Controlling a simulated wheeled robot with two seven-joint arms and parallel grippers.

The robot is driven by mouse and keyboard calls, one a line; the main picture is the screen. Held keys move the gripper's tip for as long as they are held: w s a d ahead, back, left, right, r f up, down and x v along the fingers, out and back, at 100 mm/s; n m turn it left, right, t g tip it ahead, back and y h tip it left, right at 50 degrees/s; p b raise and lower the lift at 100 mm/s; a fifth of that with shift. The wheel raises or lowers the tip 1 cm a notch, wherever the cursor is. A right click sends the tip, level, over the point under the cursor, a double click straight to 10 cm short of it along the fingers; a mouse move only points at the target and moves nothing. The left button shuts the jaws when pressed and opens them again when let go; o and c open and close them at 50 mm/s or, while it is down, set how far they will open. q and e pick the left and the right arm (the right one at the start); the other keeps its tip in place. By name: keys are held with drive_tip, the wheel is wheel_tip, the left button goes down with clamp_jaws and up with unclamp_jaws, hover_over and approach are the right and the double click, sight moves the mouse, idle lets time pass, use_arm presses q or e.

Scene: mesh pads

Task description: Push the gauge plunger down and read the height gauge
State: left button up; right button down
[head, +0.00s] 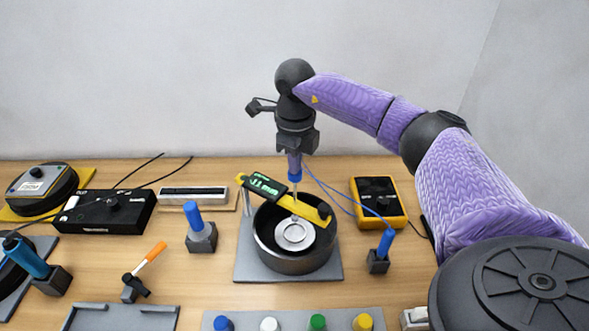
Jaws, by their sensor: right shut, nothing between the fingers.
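The height gauge is a yellow bar (310,206) lying across the rim of a round black pot (265,239). Its black display (264,184) shows green characters ending in "mm"; I cannot read the digits surely. The gauge plunger (295,175) has a blue top and a thin rod going down through the bar. Inside the pot is a pale round disc (294,234). My right gripper (294,163) is shut and empty, pointing straight down right above the plunger's blue top. It looks to touch it, though contact is hard to tell. My left gripper is out of view.
The pot stands on a grey plate (244,270). Blue-handled tools in black stands (202,238) (378,261) flank it. A yellow meter (379,201) is behind right, with blue leads. A black box (105,211) is left. Coloured caps (318,322) line the front.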

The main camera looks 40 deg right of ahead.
sight(295, 181)
drive_tip(key=shift+f+b, duration=0.45)
drive_tip(key=shift+f, duration=0.35)
drive_tip(key=shift+f+b, duration=0.7)
drive_tip(key=shift+f, duration=0.45)
drive_tip(key=shift+f+b, duration=0.3)
drive_tip(key=shift+f, duration=0.6)
drive_tip(key=shift+r, duration=0.25)
wheel_tip(295, 181, up, 9)
drive_tip(key=p, duration=0.8)
drive_tip(key=shift+f, duration=0.15)
